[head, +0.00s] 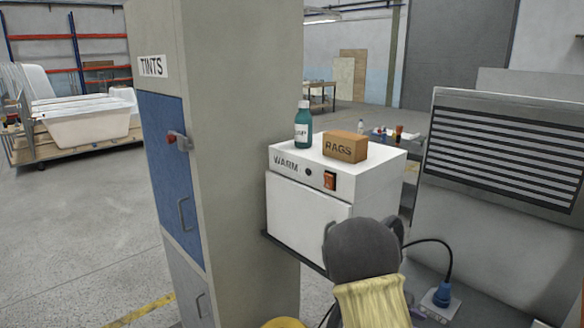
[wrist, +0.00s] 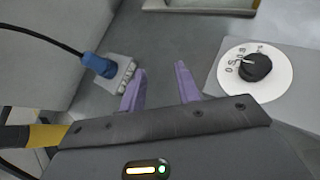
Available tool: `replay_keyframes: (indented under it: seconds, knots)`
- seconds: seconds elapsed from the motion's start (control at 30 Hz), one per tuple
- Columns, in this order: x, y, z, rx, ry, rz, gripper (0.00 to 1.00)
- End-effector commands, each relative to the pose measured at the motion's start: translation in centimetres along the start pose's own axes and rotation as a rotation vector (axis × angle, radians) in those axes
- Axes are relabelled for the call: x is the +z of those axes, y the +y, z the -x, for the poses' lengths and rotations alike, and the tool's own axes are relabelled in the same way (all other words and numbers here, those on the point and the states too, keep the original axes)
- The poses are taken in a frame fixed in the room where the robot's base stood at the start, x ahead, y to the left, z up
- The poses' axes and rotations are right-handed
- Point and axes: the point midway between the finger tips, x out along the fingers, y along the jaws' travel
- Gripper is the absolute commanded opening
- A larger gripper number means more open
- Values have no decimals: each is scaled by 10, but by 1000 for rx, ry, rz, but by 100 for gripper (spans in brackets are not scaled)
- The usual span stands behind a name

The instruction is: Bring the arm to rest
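My gripper (wrist: 160,84) shows in the wrist view with its two purple fingers apart and nothing between them. The fingers point over a grey surface, between a blue plug in a socket and a dial, touching neither as far as I can tell. In the head view my arm rises at the bottom centre, in front of the white warming cabinet (head: 310,210); the gripper itself is not clearly visible there.
A teal bottle (head: 303,128) and a RAGS box (head: 345,147) stand on the cabinet. A tall TINTS locker (head: 172,160) is at left. The blue plug (wrist: 98,64) has a black cable. The black dial (wrist: 256,67) is at right. Open floor lies at far left.

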Motion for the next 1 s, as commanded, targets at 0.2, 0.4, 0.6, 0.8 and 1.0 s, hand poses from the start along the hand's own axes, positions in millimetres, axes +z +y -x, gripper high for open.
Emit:
replay_keyframes:
  seconds: [0.2,0.4,0.6,0.8,1.0]
  knots:
    - [9,-70,41,-239,332,-332,33]
    - [15,-118,93,-441,577,-656,33]
    - [29,-151,144,-622,767,-997,33]
    - [38,-166,167,-721,851,-1207,33]
    - [37,-167,168,-731,856,-1226,33]
